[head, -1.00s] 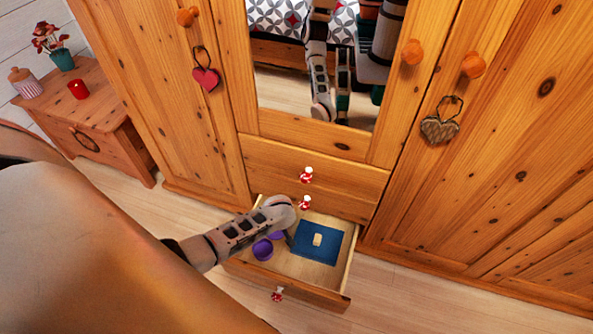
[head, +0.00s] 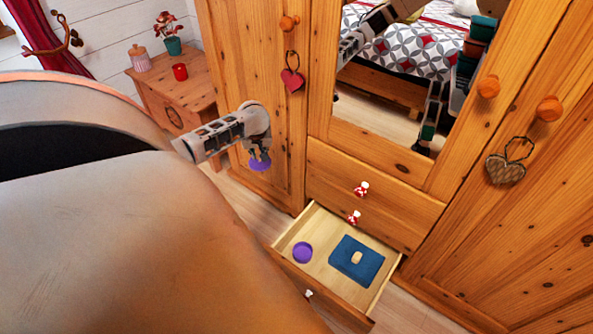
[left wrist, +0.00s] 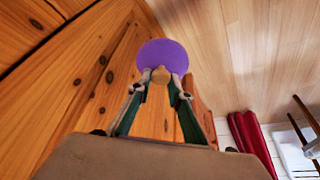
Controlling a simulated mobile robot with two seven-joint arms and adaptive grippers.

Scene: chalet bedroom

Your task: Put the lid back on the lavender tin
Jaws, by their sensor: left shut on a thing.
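The lavender tin (head: 302,252) is a round purple thing in the left part of the open drawer (head: 321,226). From this height I cannot make out its inside well. My left gripper (head: 258,154) is shut on the purple lid (head: 260,165) and holds it in the air, to the left of the drawer and above it. In the left wrist view, the lid (left wrist: 164,50) is a purple disc with a tan knob between the fingertips of the gripper (left wrist: 160,80). My right gripper does not show.
A folded blue cloth (head: 346,273) with a small beige block (head: 357,257) lies in the drawer, right of the tin. The wardrobe (head: 255,70) stands close behind my left gripper. A bedside table (head: 190,85) with a red candle (head: 180,71) stands at the left.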

